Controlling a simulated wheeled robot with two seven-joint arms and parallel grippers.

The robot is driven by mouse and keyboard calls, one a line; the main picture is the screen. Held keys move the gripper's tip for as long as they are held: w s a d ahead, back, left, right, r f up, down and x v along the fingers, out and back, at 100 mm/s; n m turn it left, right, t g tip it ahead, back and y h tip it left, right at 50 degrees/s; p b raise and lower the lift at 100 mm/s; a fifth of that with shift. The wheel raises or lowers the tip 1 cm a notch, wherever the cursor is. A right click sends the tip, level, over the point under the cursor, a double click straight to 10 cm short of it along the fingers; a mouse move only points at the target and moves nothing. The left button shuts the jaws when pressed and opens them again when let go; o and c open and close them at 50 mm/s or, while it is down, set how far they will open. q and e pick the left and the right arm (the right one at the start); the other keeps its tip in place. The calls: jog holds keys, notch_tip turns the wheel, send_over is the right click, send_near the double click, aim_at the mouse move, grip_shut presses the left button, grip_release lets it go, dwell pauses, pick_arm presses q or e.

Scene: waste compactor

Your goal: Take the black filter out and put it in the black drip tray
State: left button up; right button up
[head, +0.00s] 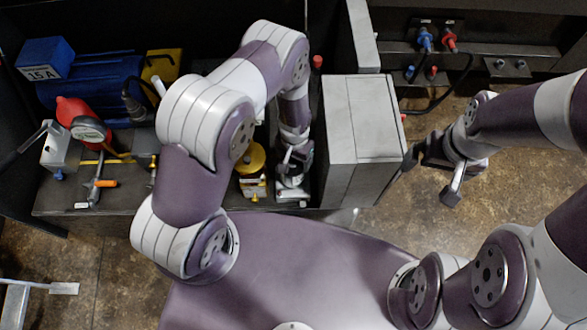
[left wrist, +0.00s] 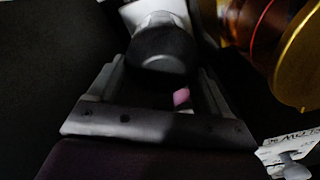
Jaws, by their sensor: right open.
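The rounded black filter (left wrist: 162,52) sits below a white fitting in the left wrist view. My left gripper (left wrist: 158,78) is around it, with one finger on each side; whether the fingers touch it is too dark to tell. In the head view my left gripper (head: 293,165) reaches down into a narrow gap beside the grey box, and the filter cannot be made out there. My right gripper (head: 430,172) is open and empty, to the right of the grey box. I cannot pick out the black drip tray in either view.
A grey box (head: 362,120) stands just right of my left gripper. A brass-coloured unit (head: 252,168) is close on its left. A blue motor (head: 90,80) and a red-topped part (head: 76,112) are further left. Blue and red connectors (head: 437,40) are at the back right.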

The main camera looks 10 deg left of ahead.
pick_arm(q)
jog(key=shift+o, duration=1.1)
jog(key=shift+a, duration=0.15)
jog(key=c, duration=0.4)
jog(key=shift+c, duration=0.7)
jog(key=n, duration=0.4)
jog(key=shift+a, duration=0.2)
jog(key=shift+n, duration=0.7)
jog(key=shift+c, duration=0.6)
jog(key=shift+a, duration=0.1)
